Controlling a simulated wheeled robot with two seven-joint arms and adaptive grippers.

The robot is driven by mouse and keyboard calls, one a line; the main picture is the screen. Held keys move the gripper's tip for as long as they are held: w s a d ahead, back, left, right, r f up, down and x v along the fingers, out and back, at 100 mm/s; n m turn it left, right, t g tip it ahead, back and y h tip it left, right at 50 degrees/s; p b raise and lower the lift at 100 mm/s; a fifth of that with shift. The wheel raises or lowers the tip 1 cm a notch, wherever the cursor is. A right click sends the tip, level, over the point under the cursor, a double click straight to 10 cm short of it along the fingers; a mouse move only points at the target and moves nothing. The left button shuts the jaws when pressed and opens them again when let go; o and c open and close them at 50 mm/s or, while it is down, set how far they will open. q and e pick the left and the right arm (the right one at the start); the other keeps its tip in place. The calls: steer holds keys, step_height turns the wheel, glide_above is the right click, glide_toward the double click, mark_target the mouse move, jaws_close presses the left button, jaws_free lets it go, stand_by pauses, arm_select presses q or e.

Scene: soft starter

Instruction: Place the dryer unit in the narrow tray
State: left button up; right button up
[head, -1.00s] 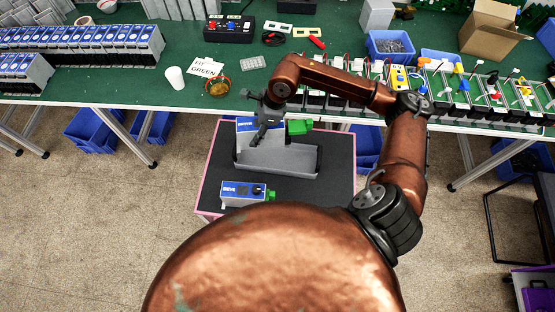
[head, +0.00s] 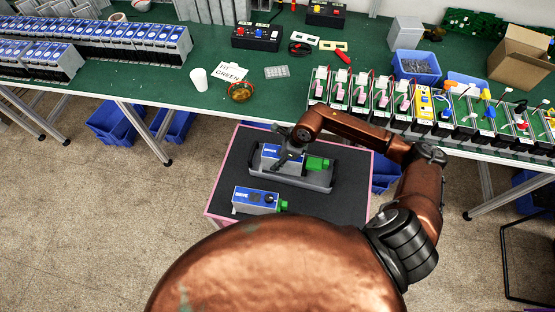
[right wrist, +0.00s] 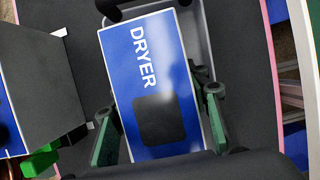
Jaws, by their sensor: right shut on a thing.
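The dryer unit (head: 270,155) is a grey box with a blue top face and a green connector on its right end. The right wrist view shows its blue "DRYER" label (right wrist: 150,80) close up. My right gripper (head: 286,161) is shut on it, one finger on each side in the right wrist view (right wrist: 160,128). The grey narrow tray (head: 312,184) lies on the dark cart top. The unit is within the tray's outline; whether it touches the tray floor is hidden. My left gripper is not in view.
A similar blue-topped unit (head: 256,201) with a green connector lies on the cart top (head: 335,211) in front of the tray. The green workbench (head: 210,100) behind holds a white cup (head: 198,79), an amber bowl (head: 240,92) and rows of units.

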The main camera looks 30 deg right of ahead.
steer(key=shift+f, duration=0.4)
steer(key=shift+f, duration=0.15)
steer(key=o, duration=1.6)
steer(key=shift+o, duration=0.2)
steer(key=v, duration=1.2)
steer(key=shift+b, duration=0.4)
